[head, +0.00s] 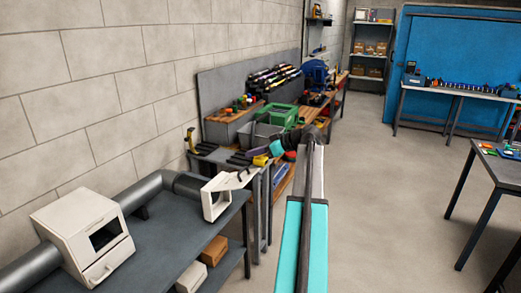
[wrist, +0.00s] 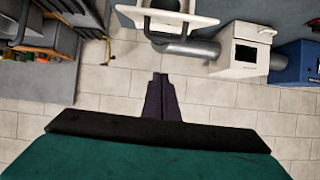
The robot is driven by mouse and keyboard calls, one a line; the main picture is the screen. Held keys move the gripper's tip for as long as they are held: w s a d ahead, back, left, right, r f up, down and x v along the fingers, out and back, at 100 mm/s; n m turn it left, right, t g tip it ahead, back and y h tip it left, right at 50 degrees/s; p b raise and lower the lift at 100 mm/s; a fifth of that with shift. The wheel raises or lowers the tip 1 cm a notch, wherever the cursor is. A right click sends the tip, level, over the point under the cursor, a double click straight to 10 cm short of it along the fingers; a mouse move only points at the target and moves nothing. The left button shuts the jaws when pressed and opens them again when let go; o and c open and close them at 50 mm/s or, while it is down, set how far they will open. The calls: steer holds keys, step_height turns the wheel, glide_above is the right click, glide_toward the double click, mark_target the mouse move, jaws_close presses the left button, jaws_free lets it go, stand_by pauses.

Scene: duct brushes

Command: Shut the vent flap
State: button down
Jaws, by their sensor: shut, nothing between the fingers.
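The vent is a white square frame (head: 211,206) on the end of a grey duct that lies along the bench by the left wall. Its white flap (head: 234,180) stands out from the top of the frame, tilted up, and the mouth is open. In the wrist view the white vent (wrist: 168,14) is at the top edge, partly cut off. My gripper (wrist: 162,80) is shut and empty, its dark fingers pointing toward the block wall. In the head view its teal hand is beyond the vent, to the right of the flap and apart from it; the fingertips are hard to make out.
A white box (head: 83,237) with a dark opening sits on the duct at the left. Behind the vent is a cluttered bench with a green crate (head: 279,117).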

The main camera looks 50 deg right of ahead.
mark_target(247, 178)
steer(key=w+f+p, duration=0.1)
steer(key=f, duration=0.1)
steer(key=w+a+f+p, duration=0.1)
steer(key=w+f, duration=0.1)
steer(key=shift+w, duration=0.15)
steer(key=shift+s+d+f+p, duration=0.1)
steer(key=shift+s+f+p, duration=0.1)
steer(key=shift+f+p, duration=0.55)
steer(key=shift+f, duration=0.2)
steer(key=shift+f+b, duration=0.35)
steer(key=shift+b, duration=0.65)
